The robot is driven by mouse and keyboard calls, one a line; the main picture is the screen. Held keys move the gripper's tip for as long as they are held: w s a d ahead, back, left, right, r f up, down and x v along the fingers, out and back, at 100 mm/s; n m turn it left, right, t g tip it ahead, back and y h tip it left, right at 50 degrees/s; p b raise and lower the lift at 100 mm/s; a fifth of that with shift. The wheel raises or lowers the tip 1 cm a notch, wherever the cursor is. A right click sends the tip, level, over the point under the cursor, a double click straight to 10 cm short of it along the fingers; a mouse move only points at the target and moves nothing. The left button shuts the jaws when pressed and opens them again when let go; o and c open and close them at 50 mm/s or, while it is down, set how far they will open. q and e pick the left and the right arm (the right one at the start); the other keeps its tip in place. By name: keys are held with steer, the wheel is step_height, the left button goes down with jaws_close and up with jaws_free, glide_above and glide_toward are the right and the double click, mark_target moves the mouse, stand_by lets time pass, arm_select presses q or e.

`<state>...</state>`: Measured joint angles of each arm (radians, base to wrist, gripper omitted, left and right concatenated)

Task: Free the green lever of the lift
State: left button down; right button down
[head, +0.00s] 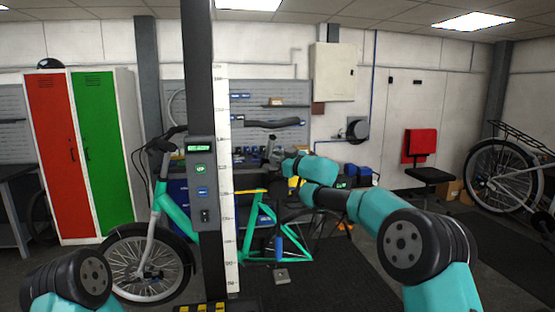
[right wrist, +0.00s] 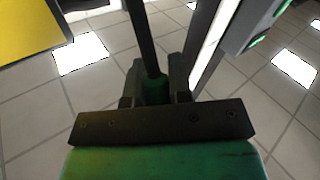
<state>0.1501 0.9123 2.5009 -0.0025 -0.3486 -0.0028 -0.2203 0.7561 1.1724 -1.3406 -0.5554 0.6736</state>
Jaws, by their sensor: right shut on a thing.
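The lift's dark column stands left of centre in the head view, with a control panel (head: 201,182) carrying a green display and green and blue buttons. My right gripper (head: 272,150) is just right of the column, partly hard to make out. In the right wrist view my right gripper (right wrist: 158,88) is shut on the green lever (right wrist: 155,89), a green grip on a dark rod that runs upward. I cannot make out the lever in the head view. Only a part of my left arm shows at the lower left; its gripper is out of view.
A white scale strip (head: 225,200) runs beside the column. A teal bike (head: 178,212) stands behind the lift. Red and green lockers (head: 103,150) stand at the left. A chair (head: 428,175) and another bike (head: 500,175) are at the right. Dark floor lies between.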

steer(key=shift+s+d+f+n+t+y, duration=0.1)
steer(key=shift+s+f+n+t+y, duration=0.2)
steer(key=shift+s+f+n+y, duration=0.4)
steer(key=shift+s+d+f+n+t+y, duration=0.1)
steer(key=shift+s+f+n+t+y, duration=0.25)
steer(key=shift+n+y, duration=0.65)
steer(key=shift+s+d+f+n+t+y, duration=0.1)
steer(key=shift+s+f+n+t+y, duration=0.15)
steer(key=shift+s+f+n+y, duration=0.5)
steer(key=shift+w+r, duration=0.15)
steer(key=shift+w, duration=0.05)
steer(key=c, duration=1)
jaws_free()
steer(key=shift+a, duration=0.1)
steer(key=shift+c, duration=0.2)
steer(key=shift+n, duration=0.25)
steer(key=v, duration=1.7)
